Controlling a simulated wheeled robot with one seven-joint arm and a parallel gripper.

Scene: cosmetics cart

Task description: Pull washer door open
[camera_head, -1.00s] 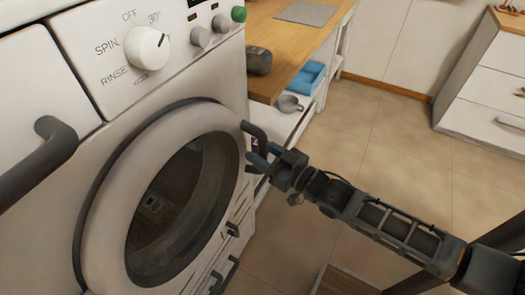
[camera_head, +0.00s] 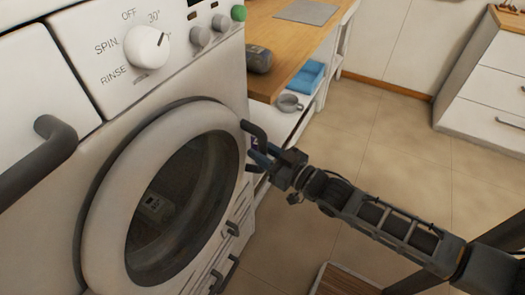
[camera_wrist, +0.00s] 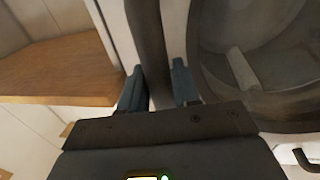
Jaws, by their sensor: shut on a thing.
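The washer door (camera_head: 110,222) is a white ring around dark round glass on the front of the white washer (camera_head: 85,85). It looks closed against the front panel. Its dark curved handle (camera_head: 254,131) stands out at the door's right side. My gripper (camera_head: 260,158) reaches in from the right and is shut on the lower part of this handle. In the wrist view, the dark handle bar (camera_wrist: 148,38) runs down between my blue fingertips (camera_wrist: 157,88). The fingers and gripper body hide the lower part of the handle.
A wooden counter (camera_head: 270,40) with a shelf holding blue cloth (camera_head: 304,76) and a grey cup (camera_head: 289,103) stands just right of the washer. A white drawer unit (camera_head: 485,90) is at the far right. Tiled floor (camera_head: 395,130) between is open.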

